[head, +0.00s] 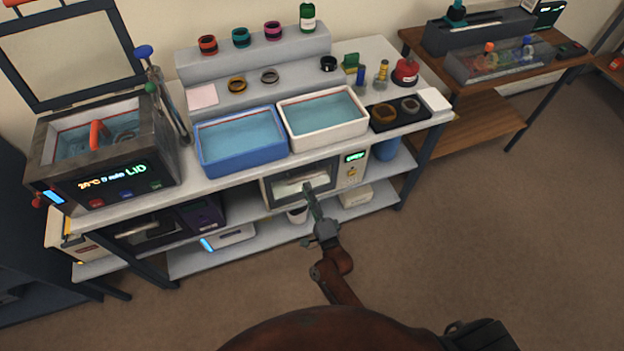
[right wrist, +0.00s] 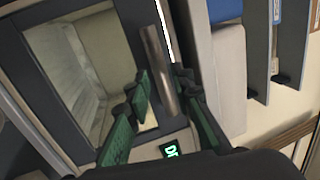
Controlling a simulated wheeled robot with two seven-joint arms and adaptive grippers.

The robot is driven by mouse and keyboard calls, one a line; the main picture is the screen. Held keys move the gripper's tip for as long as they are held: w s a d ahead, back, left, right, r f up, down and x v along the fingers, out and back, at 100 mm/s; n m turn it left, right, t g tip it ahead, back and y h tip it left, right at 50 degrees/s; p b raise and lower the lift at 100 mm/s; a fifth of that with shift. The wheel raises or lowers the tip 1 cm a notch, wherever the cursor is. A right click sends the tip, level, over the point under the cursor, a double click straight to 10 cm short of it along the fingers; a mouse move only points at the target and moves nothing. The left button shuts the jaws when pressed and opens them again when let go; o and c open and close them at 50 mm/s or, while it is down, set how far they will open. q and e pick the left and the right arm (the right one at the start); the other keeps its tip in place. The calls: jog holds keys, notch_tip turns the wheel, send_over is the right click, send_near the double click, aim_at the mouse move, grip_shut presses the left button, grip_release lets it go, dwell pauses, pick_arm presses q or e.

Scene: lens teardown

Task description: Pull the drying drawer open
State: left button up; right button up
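The drying drawer (head: 283,196) is the front of a pale unit on the shelf under the bench, with a window and a lit green display. In the right wrist view its window (right wrist: 70,60) and a metal bar handle (right wrist: 158,62) show close up. My right gripper (head: 308,187) is in front of the drawer. In the right wrist view its green fingers (right wrist: 162,84) are spread, one on each side of the handle's lower part; I cannot tell whether they touch it. The drawer looks shut. My left gripper is not in view.
A blue tub (head: 240,158) and a white tub (head: 325,138) of liquid stand on the bench above. The floor (head: 450,240) in front is clear.

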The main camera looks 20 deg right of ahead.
aim_at(308, 176)
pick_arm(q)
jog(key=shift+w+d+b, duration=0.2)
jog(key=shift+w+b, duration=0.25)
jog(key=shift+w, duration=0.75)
pick_arm(e)
jog(key=shift+w+d+r, duration=0.2)
jog(key=shift+w+d, duration=0.1)
jog(key=shift+w, duration=0.6)
jog(key=shift+w+d+r, duration=0.15)
jog(key=shift+w+d, duration=0.1)
jog(key=shift+w, duration=0.7)
jog(key=shift+w+d+r, duration=0.2)
jog(key=shift+w+d, duration=0.1)
jog(key=shift+w, duration=0.6)
grip_shut()
